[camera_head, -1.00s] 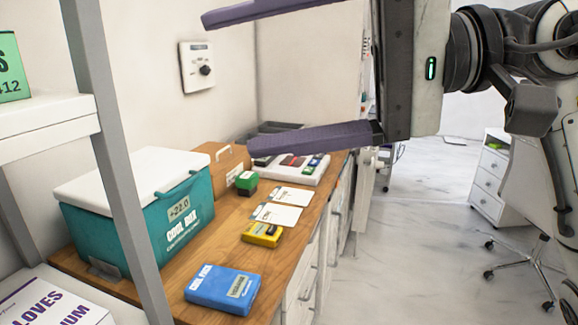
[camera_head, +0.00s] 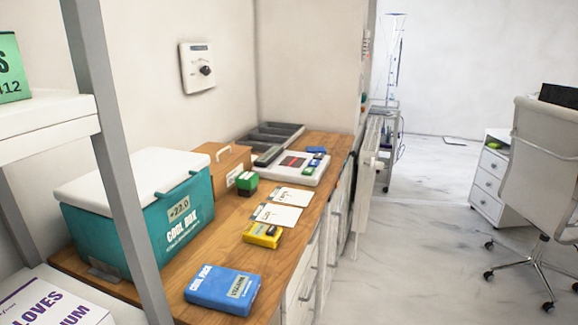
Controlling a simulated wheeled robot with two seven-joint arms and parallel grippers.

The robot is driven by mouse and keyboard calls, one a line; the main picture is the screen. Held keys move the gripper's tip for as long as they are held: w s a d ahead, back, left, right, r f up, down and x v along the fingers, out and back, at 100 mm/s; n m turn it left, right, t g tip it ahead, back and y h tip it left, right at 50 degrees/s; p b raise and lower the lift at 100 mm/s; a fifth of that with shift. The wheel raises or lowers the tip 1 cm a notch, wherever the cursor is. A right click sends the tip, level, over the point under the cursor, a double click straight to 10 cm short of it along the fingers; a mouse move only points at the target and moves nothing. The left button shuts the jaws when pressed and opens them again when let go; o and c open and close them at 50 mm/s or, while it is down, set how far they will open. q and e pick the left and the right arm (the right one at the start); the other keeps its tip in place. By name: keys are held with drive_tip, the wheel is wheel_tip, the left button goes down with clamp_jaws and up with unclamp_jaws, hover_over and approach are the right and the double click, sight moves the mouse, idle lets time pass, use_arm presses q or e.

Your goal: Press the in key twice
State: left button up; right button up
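No key lettered "in" can be made out at this size. A small yellow device (camera_head: 263,235) with a dark part on top lies on the wooden counter (camera_head: 228,243). A white tray (camera_head: 291,171) behind it holds a dark red panel and several small blue, green and dark items. A white wall unit (camera_head: 197,67) with a dark round knob hangs above the counter; its lettering is too small to read. Neither of my grippers is in view.
A teal cool box (camera_head: 143,242) with a white lid, a wooden box (camera_head: 222,166), a green block (camera_head: 247,182), white cards (camera_head: 277,214) and a blue cool pack (camera_head: 222,289) crowd the counter. A grey shelf post (camera_head: 118,160) stands at left.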

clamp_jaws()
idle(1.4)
